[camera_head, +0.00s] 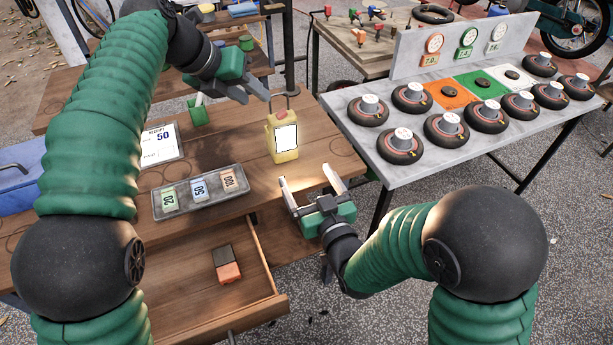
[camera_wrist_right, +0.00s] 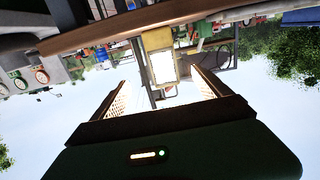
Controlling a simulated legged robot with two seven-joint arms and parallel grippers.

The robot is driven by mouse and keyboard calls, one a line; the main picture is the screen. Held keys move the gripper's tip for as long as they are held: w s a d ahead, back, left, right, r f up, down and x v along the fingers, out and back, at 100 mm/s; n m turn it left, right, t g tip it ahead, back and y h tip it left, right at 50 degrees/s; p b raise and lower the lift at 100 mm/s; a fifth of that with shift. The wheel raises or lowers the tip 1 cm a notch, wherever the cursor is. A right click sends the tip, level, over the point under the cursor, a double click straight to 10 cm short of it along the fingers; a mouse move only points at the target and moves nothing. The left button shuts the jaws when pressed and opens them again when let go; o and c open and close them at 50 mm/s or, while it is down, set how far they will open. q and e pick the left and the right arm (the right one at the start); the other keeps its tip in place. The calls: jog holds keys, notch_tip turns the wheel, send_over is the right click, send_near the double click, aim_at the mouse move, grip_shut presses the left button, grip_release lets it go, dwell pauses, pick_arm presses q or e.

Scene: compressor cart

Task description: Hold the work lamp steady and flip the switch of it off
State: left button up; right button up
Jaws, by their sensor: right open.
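My right gripper (camera_head: 308,178) is open and empty in front of the lamp, at the bench's edge. In the right wrist view, which is upside down, the lamp (camera_wrist_right: 161,65) appears between the two fingers, beyond their tips. I cannot make out the switch.
A grey tray (camera_head: 200,208) with banknote bundles, a receipt sheet (camera_head: 160,144) and a green cup (camera_head: 197,113) lie left of the lamp. An open drawer (camera_head: 262,255) juts out at the front. A grey table (camera_head: 400,168) with several round black items stands at the right.

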aim_at(282, 132)
jog(key=x, duration=1.1)
jog(key=r+x, duration=0.1)
jog(key=x, duration=0.5)
jog(key=shift+s+a+r, duration=0.1)
jog(key=shift+a, duration=0.2)
grip_shut()
